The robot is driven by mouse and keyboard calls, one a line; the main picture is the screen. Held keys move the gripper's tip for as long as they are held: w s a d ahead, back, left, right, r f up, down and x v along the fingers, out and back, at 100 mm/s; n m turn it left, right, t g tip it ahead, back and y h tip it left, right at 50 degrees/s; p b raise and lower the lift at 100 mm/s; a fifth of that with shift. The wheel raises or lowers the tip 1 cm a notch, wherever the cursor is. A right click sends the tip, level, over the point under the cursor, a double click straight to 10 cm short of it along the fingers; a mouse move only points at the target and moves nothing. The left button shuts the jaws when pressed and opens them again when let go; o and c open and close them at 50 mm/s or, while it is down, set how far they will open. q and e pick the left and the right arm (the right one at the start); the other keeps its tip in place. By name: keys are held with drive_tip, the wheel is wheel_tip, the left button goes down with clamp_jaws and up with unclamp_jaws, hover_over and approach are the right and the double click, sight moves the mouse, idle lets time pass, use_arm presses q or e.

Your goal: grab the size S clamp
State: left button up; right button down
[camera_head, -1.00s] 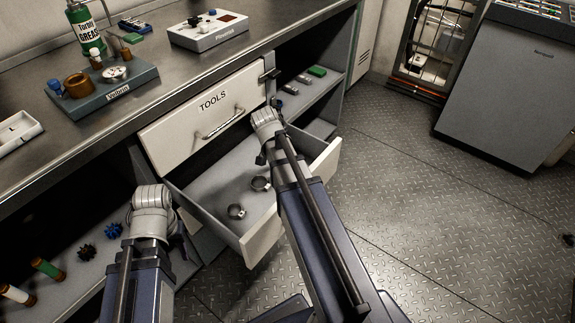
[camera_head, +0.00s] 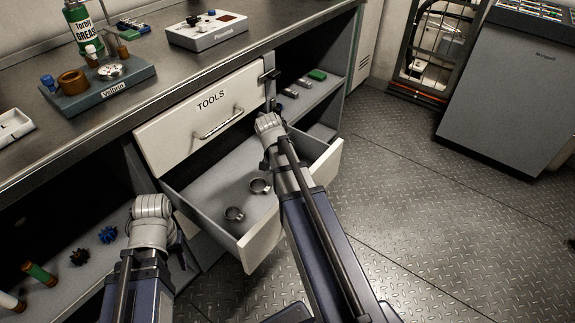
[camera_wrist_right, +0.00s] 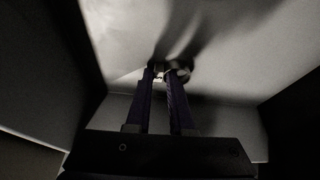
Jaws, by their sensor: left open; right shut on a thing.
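My right gripper (camera_wrist_right: 164,78) is shut on a small, dark, ring-like clamp (camera_wrist_right: 183,70) in the right wrist view. The image is dim and I cannot read a size on it. In the head view my right arm reaches into the open drawer and hides most of its gripper and the held thing. Two other ring clamps, a nearer one (camera_head: 234,214) and a farther one (camera_head: 260,186), lie on the drawer floor left of the right arm. My left gripper (camera_head: 181,247) is open beside the drawer's left side, mostly hidden by its wrist.
The open drawer (camera_head: 262,243) sits below a closed TOOLS drawer (camera_head: 205,117). A shelf (camera_head: 318,95) with small blocks is right of it. Gears and tubes lie on the lower left shelf. The workbench (camera_head: 150,78) carries several devices.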

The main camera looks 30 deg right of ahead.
idle(0.4)
wheel_tip(320, 180, up, 10)
drive_tip(key=p, duration=1)
